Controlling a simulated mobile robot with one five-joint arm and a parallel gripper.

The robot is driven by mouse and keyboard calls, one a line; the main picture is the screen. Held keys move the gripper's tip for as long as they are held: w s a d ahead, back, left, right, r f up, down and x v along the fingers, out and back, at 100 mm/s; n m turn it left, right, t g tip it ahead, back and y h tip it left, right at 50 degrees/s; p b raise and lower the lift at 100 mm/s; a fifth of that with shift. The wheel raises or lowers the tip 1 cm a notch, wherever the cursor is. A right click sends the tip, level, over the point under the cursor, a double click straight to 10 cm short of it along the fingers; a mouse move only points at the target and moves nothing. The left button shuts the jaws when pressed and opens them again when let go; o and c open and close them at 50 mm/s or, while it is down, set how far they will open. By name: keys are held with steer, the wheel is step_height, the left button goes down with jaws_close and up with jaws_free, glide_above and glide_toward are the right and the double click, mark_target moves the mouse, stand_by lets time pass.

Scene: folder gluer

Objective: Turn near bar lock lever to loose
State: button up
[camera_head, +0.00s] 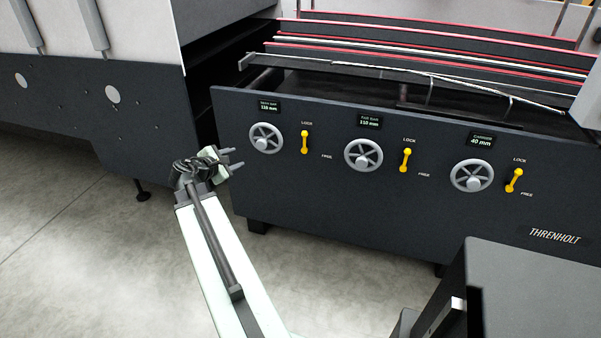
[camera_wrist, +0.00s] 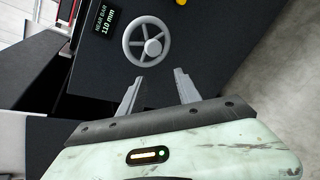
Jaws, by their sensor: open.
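The near bar lock lever (camera_head: 304,142) is a small yellow lever on the dark front panel, right of the near bar handwheel. It stands roughly upright, under the LOCK label, with the FREE label to its lower right. In the wrist view only a bit of yellow, likely this lever (camera_wrist: 181,2), shows at the top edge. My gripper (camera_head: 233,159) is open and empty, left of and a little below the lever, apart from it. In the wrist view its two fingers (camera_wrist: 158,88) point toward the grey near bar handwheel (camera_wrist: 147,42).
The near bar handwheel (camera_head: 266,138) sits between my gripper and the lever, below a small display (camera_head: 269,107). Farther right are the far bar handwheel (camera_head: 363,155) and lever (camera_head: 405,160), then the carrier handwheel (camera_head: 472,176) and lever (camera_head: 514,180). Open floor lies before the panel.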

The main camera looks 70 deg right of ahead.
steer(key=s+d+f+n+g+h+b, duration=0.2)
steer(key=s+d+f+n+h+b, duration=0.15)
steer(key=s+d+b, duration=0.45)
steer(key=n+h, duration=0.1)
steer(key=n, duration=0.4)
glide_toward(304, 139)
steer(key=shift+m, duration=0.25)
steer(key=d, duration=0.5)
steer(key=s+d, duration=0.1)
steer(key=d, duration=0.2)
steer(key=shift+d+f+b, duration=0.1)
steer(key=shift+d+b, duration=0.05)
steer(key=shift+b, duration=0.2)
jaws_close()
